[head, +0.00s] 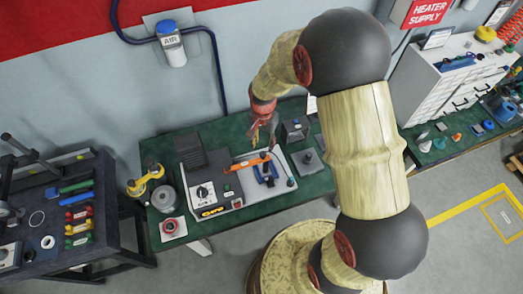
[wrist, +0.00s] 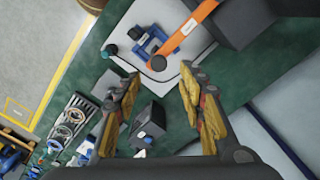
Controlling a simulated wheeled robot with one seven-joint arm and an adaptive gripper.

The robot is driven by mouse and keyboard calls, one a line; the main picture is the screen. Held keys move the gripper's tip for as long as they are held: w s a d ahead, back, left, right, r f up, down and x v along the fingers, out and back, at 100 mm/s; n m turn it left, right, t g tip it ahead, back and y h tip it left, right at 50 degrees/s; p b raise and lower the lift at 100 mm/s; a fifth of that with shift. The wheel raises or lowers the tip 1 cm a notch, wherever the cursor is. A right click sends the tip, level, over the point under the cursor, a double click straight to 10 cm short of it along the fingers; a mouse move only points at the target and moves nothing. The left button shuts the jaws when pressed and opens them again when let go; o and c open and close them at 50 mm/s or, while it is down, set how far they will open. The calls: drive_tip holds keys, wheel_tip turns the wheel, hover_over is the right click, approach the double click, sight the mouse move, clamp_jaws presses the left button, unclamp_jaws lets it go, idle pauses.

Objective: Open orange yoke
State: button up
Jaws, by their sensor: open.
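The orange yoke (head: 249,163) is a long flat bar with a small white label. It lies over the light grey tester (head: 236,203), beside a blue fixture (head: 265,175). In the wrist view the yoke (wrist: 188,30) runs from the upper right down to a rounded end near the blue fixture (wrist: 152,42). My gripper (head: 264,137) hangs above the table behind the yoke in the head view. In the wrist view my gripper (wrist: 157,85) is open and empty, its fingers apart below the yoke's rounded end. I see no contact with the yoke.
The green bench (head: 150,215) also holds a dark block (head: 296,129), a grey plate (head: 307,161), a red emergency button (head: 170,227) and a yellow-handled pot (head: 147,180). A dark side table (head: 30,270) with tools stands left. A white drawer cabinet (head: 430,90) stands right.

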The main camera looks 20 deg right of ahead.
sight(263, 154)
drive_tip(key=shift+s+f, duration=0.1)
drive_tip(key=shift+f, duration=3.05)
drive_tip(key=shift+c, duration=0.9)
drive_tip(key=c, duration=0.8)
clamp_jaws()
